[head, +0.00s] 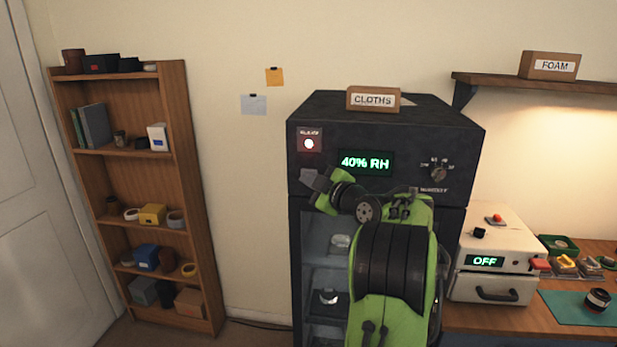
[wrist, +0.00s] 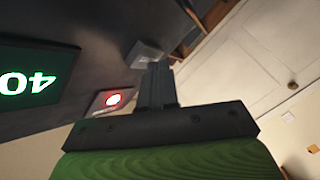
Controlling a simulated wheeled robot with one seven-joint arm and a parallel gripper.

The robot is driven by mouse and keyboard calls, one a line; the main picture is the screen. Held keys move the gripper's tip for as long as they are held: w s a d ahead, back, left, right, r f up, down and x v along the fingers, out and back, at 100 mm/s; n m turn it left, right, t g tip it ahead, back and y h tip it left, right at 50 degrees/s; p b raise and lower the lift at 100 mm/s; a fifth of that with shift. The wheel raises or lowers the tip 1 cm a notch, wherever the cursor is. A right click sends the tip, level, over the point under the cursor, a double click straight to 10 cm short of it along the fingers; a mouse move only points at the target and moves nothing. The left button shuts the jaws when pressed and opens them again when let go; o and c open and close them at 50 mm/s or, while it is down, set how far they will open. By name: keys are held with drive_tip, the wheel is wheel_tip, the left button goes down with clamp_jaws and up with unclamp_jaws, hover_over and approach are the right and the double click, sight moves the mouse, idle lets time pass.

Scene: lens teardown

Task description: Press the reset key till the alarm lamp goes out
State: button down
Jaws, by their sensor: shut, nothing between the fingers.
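The alarm lamp (head: 309,143) glows on a small plate at the upper left of the dark cabinet's front; it shows red with a bright centre in the wrist view (wrist: 113,99). A grey key (head: 307,175) sits just below it, partly hidden by my gripper; it also shows in the wrist view (wrist: 144,53). My gripper (head: 319,183) is shut and empty, its fingertips (wrist: 158,66) right by the key. I cannot tell whether they touch it.
The dark cabinet (head: 385,133) shows a green "40% RH" display (head: 366,162) and a dial (head: 438,173). A CLOTHS box (head: 373,99) stands on top. A wooden shelf unit (head: 185,190) stands left; a white device reading OFF (head: 497,262) stands on the bench right.

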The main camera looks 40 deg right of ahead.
drive_tip(key=shift+w+d, duration=0.15)
drive_tip(key=shift+d, duration=0.05)
drive_tip(key=shift+a, duration=0.1)
idle(0.4)
drive_tip(key=shift+s+a+b, duration=0.55)
drive_tip(key=shift+a+b, duration=0.05)
drive_tip(key=shift+b, duration=0.55)
drive_tip(key=shift+f, duration=0.1)
drive_tip(key=s+a+b, duration=0.1)
drive_tip(key=a+b, duration=0.1)
drive_tip(key=s+a+b, duration=0.2)
drive_tip(key=b, duration=0.1)
